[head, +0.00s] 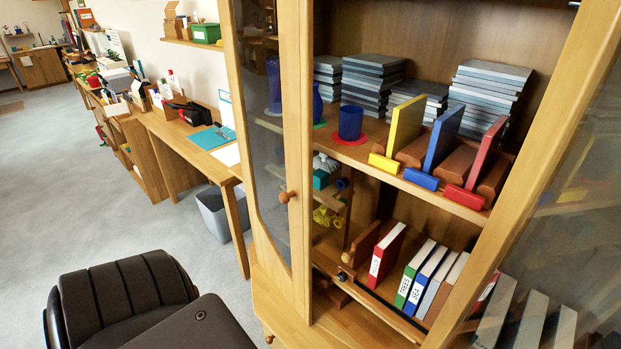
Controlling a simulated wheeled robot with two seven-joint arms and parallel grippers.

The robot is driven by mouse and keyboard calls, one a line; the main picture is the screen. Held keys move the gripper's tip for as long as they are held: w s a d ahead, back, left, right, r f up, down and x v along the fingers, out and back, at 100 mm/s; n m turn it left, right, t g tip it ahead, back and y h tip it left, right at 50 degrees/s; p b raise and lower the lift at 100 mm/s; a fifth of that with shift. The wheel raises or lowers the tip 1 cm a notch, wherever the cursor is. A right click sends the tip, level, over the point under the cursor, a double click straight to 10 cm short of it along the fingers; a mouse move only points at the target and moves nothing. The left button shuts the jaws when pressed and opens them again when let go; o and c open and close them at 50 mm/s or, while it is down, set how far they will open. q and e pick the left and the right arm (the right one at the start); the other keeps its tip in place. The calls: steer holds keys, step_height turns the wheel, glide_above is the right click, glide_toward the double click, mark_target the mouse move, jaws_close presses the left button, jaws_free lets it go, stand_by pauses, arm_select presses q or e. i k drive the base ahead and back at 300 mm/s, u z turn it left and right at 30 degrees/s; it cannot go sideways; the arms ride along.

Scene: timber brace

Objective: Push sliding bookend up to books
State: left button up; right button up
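On the lower shelf of the open cabinet, a low wooden rack holds a row of books. A brown upright wooden piece (363,244), which looks like the sliding bookend, stands at the row's left end. A red book (384,254) is just right of it; I cannot tell whether they touch. A dark round knob (342,277) sits at the rack's left front. Neither of my grippers is in view.
The upper shelf (372,156) carries yellow, blue and red upright panels, a blue cup (350,122) and grey stacks. Glass-paned doors flank the opening. A black padded chair-like shape (122,290) fills the lower left. A desk (190,135) stands farther left beside open floor.

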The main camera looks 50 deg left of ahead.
mark_target(362, 247)
steer(key=u, duration=0.85)
steer(key=k, duration=0.4)
steer(key=u, duration=0.25)
